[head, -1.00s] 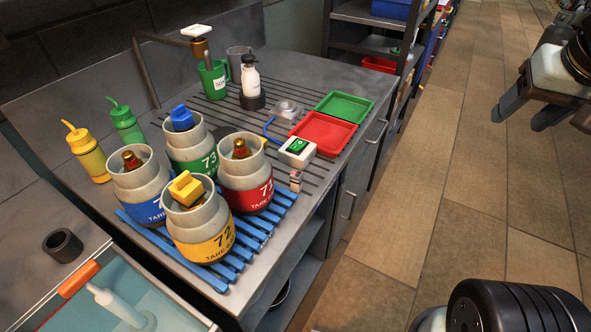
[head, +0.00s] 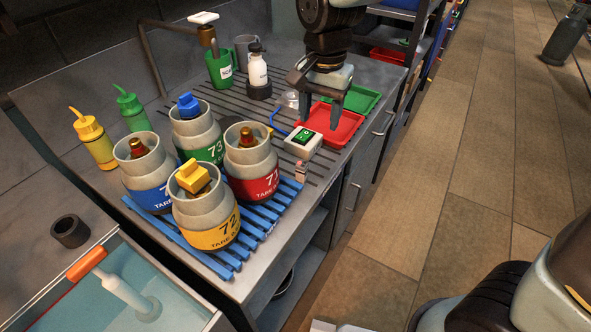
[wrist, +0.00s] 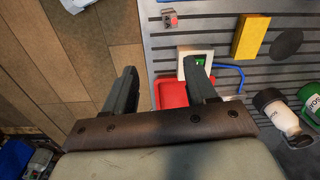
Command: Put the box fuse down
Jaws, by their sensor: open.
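My gripper (head: 321,122) is open and empty, pointing down above the red tray (head: 345,135). In the wrist view the open fingers (wrist: 158,65) have the red tray (wrist: 172,93) below and between them. A white box with a green switch (head: 303,142) stands on the bench left of the tray; it also shows beyond the right finger in the wrist view (wrist: 209,54). A small grey and reddish piece (head: 301,170) lies near the bench's front edge and in the wrist view (wrist: 170,19). I cannot tell which of these, if either, is the box fuse.
A green tray (head: 365,99) is behind the red one. Several numbered pots stand on a blue rack (head: 222,266) at left. A white bottle (head: 256,68) and green mug (head: 219,70) stand behind. A yellow slab (wrist: 251,37) lies on the slatted bench. A blue cable runs by the box.

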